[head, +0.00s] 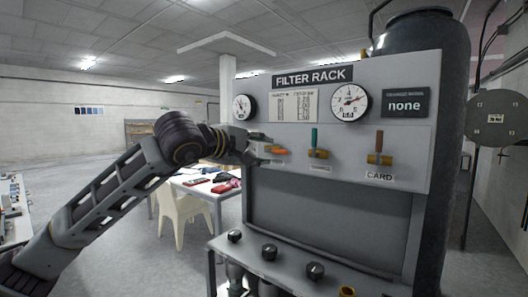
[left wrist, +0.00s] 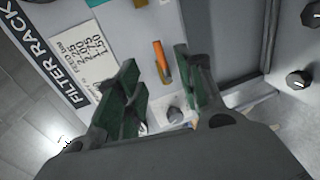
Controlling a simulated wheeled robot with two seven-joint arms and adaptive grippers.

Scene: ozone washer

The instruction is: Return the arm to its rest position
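My left gripper (head: 263,152) is in front of the left part of the filter rack panel (head: 405,145), beside a valve with an orange handle (head: 277,151). In the left wrist view the gripper (left wrist: 157,80) has its two green-padded fingers spread apart, with nothing held between them. The orange handle (left wrist: 159,52) and its brass body lie beyond the fingertips, seen through the gap; contact is not visible. In the head view my left arm (head: 110,190) stretches from the lower left up to the panel. My right gripper is not in view.
Two gauges (head: 349,103) sit above. A ledge with black knobs (head: 315,270) juts out below. A white chair (head: 183,220) and a table (head: 190,181) stand behind.

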